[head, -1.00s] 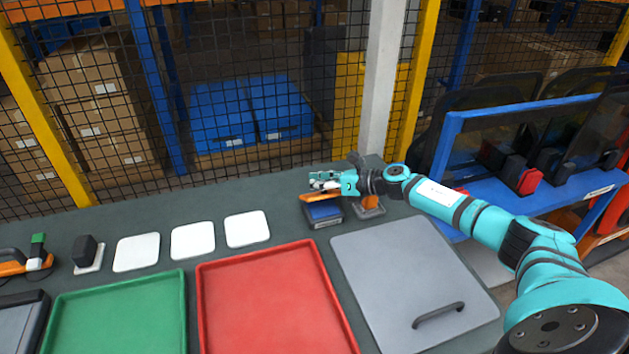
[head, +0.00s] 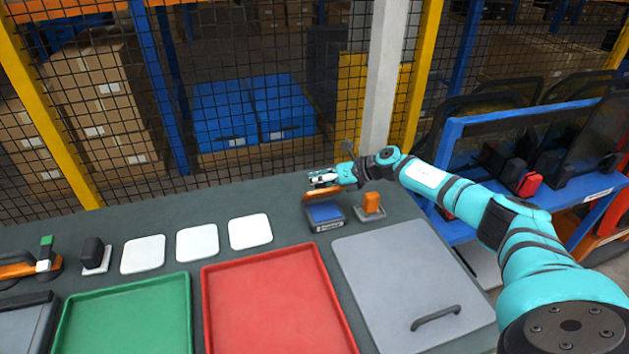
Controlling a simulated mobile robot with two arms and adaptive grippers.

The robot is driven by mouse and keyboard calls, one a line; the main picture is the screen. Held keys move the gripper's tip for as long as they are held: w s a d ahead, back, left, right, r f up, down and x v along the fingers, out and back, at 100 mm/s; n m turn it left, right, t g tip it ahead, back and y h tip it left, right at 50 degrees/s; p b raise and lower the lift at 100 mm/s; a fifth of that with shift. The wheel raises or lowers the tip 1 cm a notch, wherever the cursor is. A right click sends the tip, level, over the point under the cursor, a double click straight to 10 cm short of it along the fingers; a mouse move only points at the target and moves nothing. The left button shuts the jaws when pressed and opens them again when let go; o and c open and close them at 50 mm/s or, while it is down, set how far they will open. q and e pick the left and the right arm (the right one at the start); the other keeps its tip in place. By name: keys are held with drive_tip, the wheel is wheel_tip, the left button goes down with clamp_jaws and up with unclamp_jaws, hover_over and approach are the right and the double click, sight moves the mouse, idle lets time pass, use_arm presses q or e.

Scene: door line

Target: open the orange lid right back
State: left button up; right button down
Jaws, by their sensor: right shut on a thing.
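The orange lid (head: 321,193) stands raised at the back of a small dark box with a blue inside (head: 325,214), near the back edge of the table. The blue inside shows from above. My right gripper (head: 318,180) is at the lid's upper edge and shut on it; the fingers partly hide that edge. My left gripper is not in the head view.
An orange block on a grey base (head: 371,205) stands just right of the box. A grey panel with a handle (head: 410,275), a red tray (head: 272,300) and a green tray (head: 125,315) lie in front. White square pads (head: 250,231) lie to the left. Mesh fencing stands behind.

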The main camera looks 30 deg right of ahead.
drive_tip(key=shift+w+d+r+m+g, duration=0.35)
drive_tip(key=shift+w+d+r, duration=0.3)
drive_tip(key=shift+d, duration=0.25)
drive_tip(key=shift+w+d+m+g+b, duration=0.1)
drive_tip(key=shift+w+m+g+b, duration=0.3)
drive_tip(key=shift+w+b, duration=0.35)
drive_tip(key=shift+s, duration=0.1)
idle(0.5)
drive_tip(key=c, duration=1.7)
unclamp_jaws()
drive_tip(key=shift+d, duration=0.1)
drive_tip(key=o, duration=0.7)
drive_tip(key=shift+s+d+f, duration=0.15)
drive_tip(key=shift+s+d, duration=0.1)
drive_tip(key=shift+s, duration=0.2)
drive_tip(key=v, duration=1.1)
drive_tip(key=shift+s+d+r, duration=0.1)
drive_tip(key=shift+s+r, duration=0.05)
drive_tip(key=shift+r, duration=0.15)
